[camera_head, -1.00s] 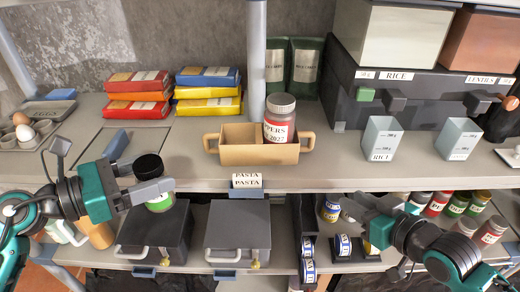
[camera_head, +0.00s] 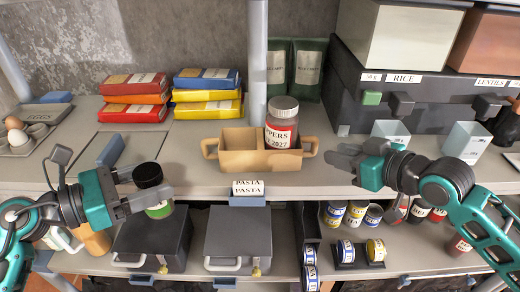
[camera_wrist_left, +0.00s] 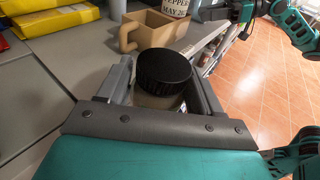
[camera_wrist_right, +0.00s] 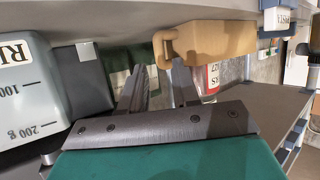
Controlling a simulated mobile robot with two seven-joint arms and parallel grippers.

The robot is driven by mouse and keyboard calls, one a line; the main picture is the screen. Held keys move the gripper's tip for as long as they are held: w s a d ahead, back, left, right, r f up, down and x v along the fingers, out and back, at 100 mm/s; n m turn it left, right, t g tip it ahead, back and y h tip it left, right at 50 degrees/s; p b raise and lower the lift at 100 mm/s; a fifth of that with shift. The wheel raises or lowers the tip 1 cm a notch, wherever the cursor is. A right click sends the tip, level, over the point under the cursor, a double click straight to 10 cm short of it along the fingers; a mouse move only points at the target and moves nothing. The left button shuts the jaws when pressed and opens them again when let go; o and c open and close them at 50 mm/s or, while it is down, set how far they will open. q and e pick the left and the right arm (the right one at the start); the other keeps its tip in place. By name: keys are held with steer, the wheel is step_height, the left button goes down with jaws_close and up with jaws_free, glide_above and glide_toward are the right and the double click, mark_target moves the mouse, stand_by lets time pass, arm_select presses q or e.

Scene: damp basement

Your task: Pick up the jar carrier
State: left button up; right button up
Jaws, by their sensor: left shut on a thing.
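The tan jar carrier (camera_head: 235,159) stands on the upper shelf, with a loop handle at each end. Its left compartment looks empty; its right one holds a grey-lidded jar (camera_head: 282,122) with a peppers label. My left gripper (camera_head: 150,190) is shut on a black-lidded jar (camera_head: 149,173) with a green label band, at the shelf's front edge left of the carrier. My right gripper (camera_head: 338,158) is open and empty, just right of the carrier's right handle. In the right wrist view that handle (camera_wrist_right: 160,48) shows beyond the fingers, apart from them.
Coloured packets (camera_head: 206,91) lie behind, left of the carrier. A PASTA label (camera_head: 248,188) hangs at the shelf edge. Dark boxes (camera_head: 238,238) and several jars sit on the lower shelf.

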mark_target(317, 147)
steer(key=shift+x, duration=3)
steer(key=shift+r, duration=0.1)
steer(key=shift+c, duration=0.2)
jaws_close()
steer(key=shift+r, duration=0.1)
